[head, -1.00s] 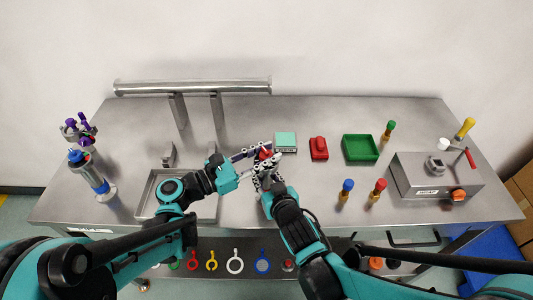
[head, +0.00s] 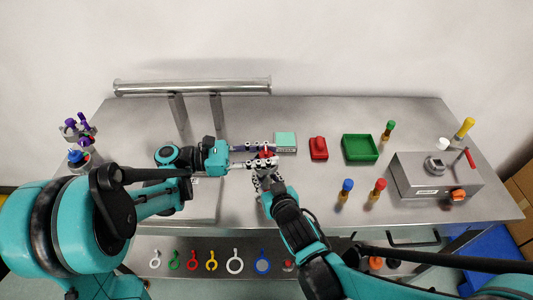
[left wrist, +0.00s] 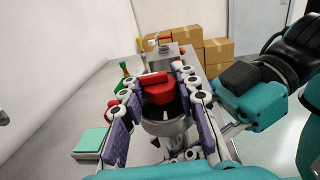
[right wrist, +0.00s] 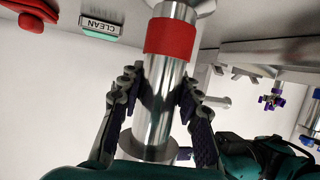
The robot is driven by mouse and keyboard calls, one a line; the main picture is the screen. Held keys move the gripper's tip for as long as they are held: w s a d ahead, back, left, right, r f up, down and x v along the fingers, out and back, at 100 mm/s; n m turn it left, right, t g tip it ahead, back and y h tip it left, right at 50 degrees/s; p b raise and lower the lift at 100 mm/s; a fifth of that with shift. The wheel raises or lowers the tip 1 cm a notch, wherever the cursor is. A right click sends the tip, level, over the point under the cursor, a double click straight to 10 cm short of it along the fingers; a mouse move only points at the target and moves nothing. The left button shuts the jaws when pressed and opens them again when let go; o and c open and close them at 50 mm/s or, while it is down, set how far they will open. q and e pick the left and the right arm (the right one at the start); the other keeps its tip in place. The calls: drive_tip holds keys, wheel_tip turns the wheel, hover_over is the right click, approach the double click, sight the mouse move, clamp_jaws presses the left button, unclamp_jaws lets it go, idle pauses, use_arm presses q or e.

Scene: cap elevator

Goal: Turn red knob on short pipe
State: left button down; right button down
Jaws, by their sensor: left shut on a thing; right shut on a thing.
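The red knob (left wrist: 157,92) sits at the end of the short metal pipe (right wrist: 158,105); in the head view the knob (head: 265,153) is partly hidden by fingers. My left gripper (head: 268,156) reaches in from the left, its fingers on both sides of the knob and shut on it. My right gripper (right wrist: 155,88) has its fingers on both sides of the metal pipe, shut on it below the left gripper. A red band (right wrist: 172,38) shows around the pipe in the right wrist view.
A teal-topped box (head: 285,141) and a red piece (head: 318,148) lie close to the right of the grippers. A green tray (head: 360,148) and a grey box (head: 405,180) stand farther right. A metal rail (head: 190,87) stands behind left.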

use_arm(q)
drive_tip(key=shift+m+g, duration=0.6)
drive_tip(key=shift+g, duration=0.4)
drive_tip(key=c, duration=1.1)
unclamp_jaws()
drive_tip(key=shift+c, duration=0.2)
drive_tip(key=shift+a, duration=0.15)
drive_tip(key=a, duration=1.1)
drive_tip(key=shift+a, duration=0.4)
drive_tip(key=shift+w, duration=0.1)
